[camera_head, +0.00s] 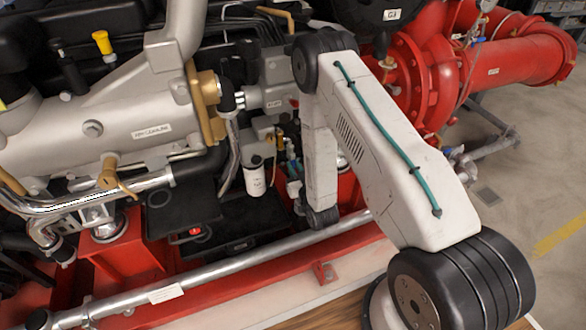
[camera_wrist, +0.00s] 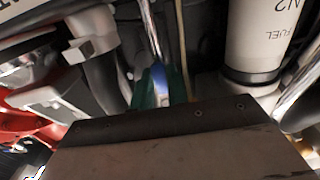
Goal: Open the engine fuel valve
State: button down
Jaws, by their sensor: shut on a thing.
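A small valve with a blue part (camera_wrist: 160,78) and green parts (camera_wrist: 145,97) shows at the middle of the wrist view. Just right of it is a thin yellowish rod. My gripper (camera_wrist: 165,101) reaches up to this valve from the bottom of the view and is shut on its handle. The dark edge of the gripper body hides its fingertips and most of the handle, so the handle's angle cannot be told. In the head view, small teal and yellow fittings (camera_head: 290,155) show left of my forearm. My gripper cannot be made out clearly there.
A white cylinder marked FUEL (camera_wrist: 268,40) stands close on the right in the wrist view; it also shows in the head view (camera_head: 255,178). Silver pipes and hoses crowd the valve. A long silver pipe (camera_head: 225,265) crosses low in front. Open floor (camera_head: 530,170) lies at right.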

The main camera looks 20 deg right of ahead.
dwell(0.5)
jog(key=c, duration=1.4)
grip_release()
jog(key=s, duration=0.7)
jog(key=shift+s, duration=0.4)
